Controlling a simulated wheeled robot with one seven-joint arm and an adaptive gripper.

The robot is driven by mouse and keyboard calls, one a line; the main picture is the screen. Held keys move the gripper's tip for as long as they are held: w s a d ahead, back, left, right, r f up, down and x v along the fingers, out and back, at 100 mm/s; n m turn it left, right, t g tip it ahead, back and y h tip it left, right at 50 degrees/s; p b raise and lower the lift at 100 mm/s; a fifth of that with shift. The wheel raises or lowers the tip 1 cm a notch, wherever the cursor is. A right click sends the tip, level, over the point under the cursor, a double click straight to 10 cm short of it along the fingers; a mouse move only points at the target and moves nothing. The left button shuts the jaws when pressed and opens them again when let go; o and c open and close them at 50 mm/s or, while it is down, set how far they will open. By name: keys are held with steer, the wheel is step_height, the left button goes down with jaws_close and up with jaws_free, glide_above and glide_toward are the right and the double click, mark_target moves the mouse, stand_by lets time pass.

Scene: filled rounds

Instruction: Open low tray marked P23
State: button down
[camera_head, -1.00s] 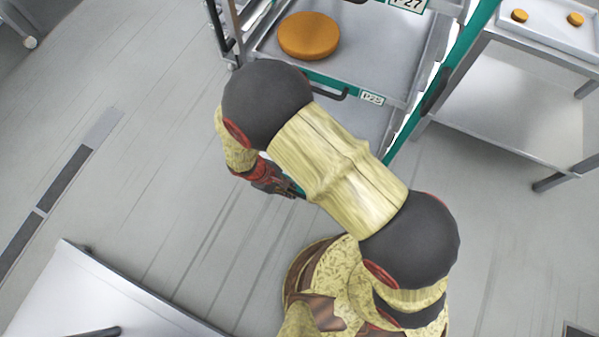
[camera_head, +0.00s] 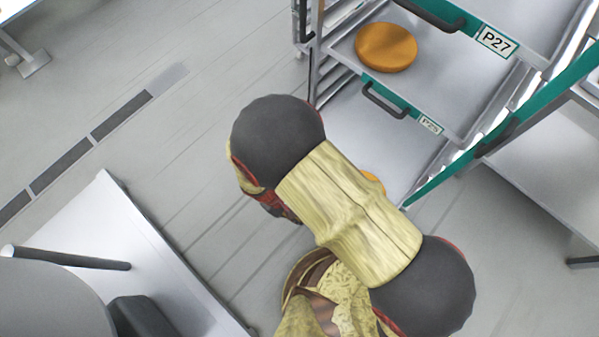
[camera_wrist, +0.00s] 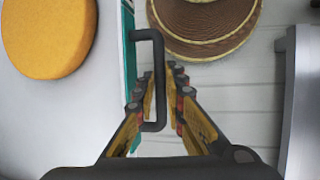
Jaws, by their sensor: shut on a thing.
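In the wrist view my gripper (camera_wrist: 164,85) is closed around the dark bar handle (camera_wrist: 158,42) on a tray's teal front edge (camera_wrist: 129,50). That tray (camera_wrist: 60,115) is pale grey and carries an orange round (camera_wrist: 48,35). In the head view the low tray (camera_head: 400,157) shows under the tray marked P25, with part of its orange round (camera_head: 373,182) beside my arm. Its front, handle and label are hidden behind my arm, so I cannot read P23. My gripper is mostly hidden there too.
Above are the tray marked P25 (camera_head: 440,112), with an orange round (camera_head: 386,47), and the tray marked P27 (camera_head: 540,20). A grey metal table (camera_head: 110,230) stands at lower left. Another table (camera_head: 560,170) is at right. Open floor (camera_head: 190,120) lies left of the rack.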

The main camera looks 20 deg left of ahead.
steer(key=c, duration=2)
jaws_free()
steer(key=shift+o, duration=0.8)
steer(key=v, duration=1.2)
